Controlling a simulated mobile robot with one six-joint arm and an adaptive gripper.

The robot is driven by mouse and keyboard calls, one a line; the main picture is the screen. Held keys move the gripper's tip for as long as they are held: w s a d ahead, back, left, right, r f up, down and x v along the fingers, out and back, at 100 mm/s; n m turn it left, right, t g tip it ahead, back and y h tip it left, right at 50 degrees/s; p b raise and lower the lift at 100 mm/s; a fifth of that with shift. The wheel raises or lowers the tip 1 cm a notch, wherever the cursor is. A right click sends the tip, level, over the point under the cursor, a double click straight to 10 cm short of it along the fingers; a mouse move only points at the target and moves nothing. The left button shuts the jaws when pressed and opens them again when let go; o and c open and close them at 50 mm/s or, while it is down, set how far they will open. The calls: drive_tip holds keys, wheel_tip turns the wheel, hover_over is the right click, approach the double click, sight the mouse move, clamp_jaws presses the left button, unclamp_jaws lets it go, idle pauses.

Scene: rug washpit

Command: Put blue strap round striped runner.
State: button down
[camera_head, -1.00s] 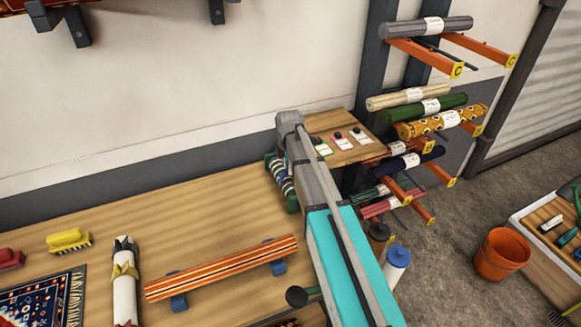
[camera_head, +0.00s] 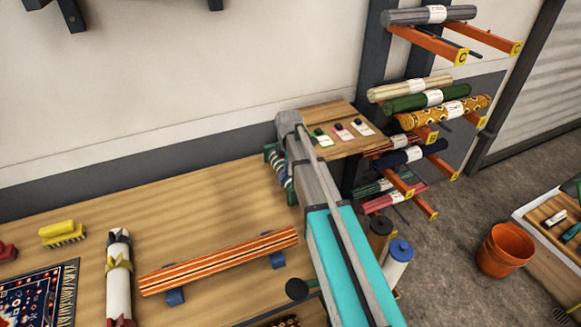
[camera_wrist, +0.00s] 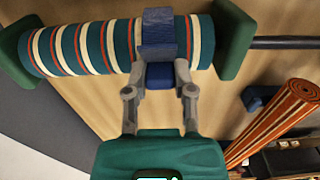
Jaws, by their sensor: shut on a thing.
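The striped runner (camera_wrist: 90,45), a roll with teal, cream and orange stripes, lies between two green end holders in the wrist view. Part of it shows behind my arm in the head view (camera_head: 279,168). The blue strap (camera_wrist: 158,28) lies as a band across the roll, near its right end. Its lower blue part (camera_wrist: 160,75) sits between the fingers of my gripper (camera_wrist: 160,84), which is shut on it. The far side of the roll is hidden, so I cannot tell whether the strap passes all the way round.
An orange striped roll (camera_head: 220,262) rests on blue cradles on the wooden bench (camera_head: 190,210). A white roll with a yellow tie (camera_head: 119,285) lies left of it. Racked rolls (camera_head: 425,98) and an orange bucket (camera_head: 503,250) are to the right.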

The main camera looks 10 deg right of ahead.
drive_tip(key=shift+c, duration=1.9)
unclamp_jaws()
drive_tip(key=shift+r, duration=0.15)
